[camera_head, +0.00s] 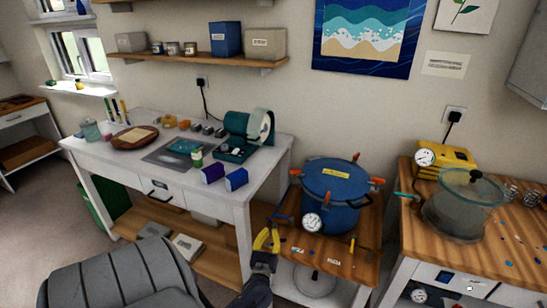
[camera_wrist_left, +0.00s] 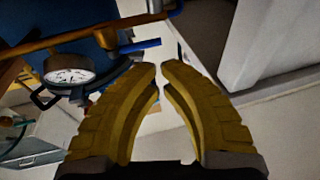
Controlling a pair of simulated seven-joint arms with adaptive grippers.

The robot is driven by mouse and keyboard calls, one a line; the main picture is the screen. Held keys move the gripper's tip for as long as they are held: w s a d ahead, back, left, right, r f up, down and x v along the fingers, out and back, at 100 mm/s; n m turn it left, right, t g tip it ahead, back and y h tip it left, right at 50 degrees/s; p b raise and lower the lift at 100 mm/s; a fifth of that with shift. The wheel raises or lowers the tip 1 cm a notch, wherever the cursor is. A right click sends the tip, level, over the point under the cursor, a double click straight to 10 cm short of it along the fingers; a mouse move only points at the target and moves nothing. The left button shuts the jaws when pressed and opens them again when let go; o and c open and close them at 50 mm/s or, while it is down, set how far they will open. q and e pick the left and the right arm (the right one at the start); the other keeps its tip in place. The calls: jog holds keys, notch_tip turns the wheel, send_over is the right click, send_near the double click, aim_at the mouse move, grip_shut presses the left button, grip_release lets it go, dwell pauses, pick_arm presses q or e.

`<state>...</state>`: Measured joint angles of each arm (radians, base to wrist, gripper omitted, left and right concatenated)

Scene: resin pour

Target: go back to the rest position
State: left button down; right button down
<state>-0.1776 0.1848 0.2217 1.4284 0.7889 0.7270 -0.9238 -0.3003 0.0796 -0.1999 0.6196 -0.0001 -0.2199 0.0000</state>
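My left gripper (camera_head: 267,233) is at the bottom centre of the head view, with yellow fingers. It is in front and to the left of the blue pressure pot (camera_head: 334,188). In the left wrist view the two fingers (camera_wrist_left: 160,65) point away from the camera with a narrow gap between their tips and nothing held. The pot's lid is on, with orange clamp handles around it, and its round gauge (camera_head: 312,223) faces forward. The gauge also shows at left in the wrist view (camera_wrist_left: 70,76). My right gripper is not in view.
The pot stands on a low wooden-topped stand (camera_head: 352,263). A white workbench (camera_head: 225,197) with a purple and a blue box is at left. A wooden counter (camera_head: 500,253) at right holds a glass-lidded chamber (camera_head: 458,211) and a yellow pump (camera_head: 446,159). A grey chair (camera_head: 120,277) is at lower left.

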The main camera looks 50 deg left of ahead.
pick_arm(q)
jog(key=s+a+v, duration=0.1)
jog(key=v, duration=0.6)
jog(key=s+d+f+m+g+h, duration=0.25)
jog(key=d+f, duration=0.25)
jog(key=f, duration=0.5)
jog(key=s+d+f+m+g+h, duration=0.1)
jog(key=d+f+h, duration=0.35)
jog(key=f, duration=0.45)
jog(key=s+d+f+m+g+h, duration=0.25)
jog(key=d+f, duration=0.25)
jog(key=f, duration=0.5)
jog(key=s+d+f+m+g+h, duration=0.1)
jog(key=s+d+f+g, duration=0.2)
jog(key=s+f, duration=0.3)
jog(key=s+d+f+m+g+h, duration=0.1)
jog(key=s+d+f, duration=0.4)
jog(key=s, duration=1)
jog(key=s+d+f+m+g+h, duration=0.1)
jog(key=s+d+f+m+g, duration=0.2)
jog(key=s+f, duration=0.4)
jog(key=s+d+g, duration=0.1)
jog(key=s, duration=0.2)
jog(key=shift+s+g, duration=0.25)
jog(key=shift+g, duration=0.05)
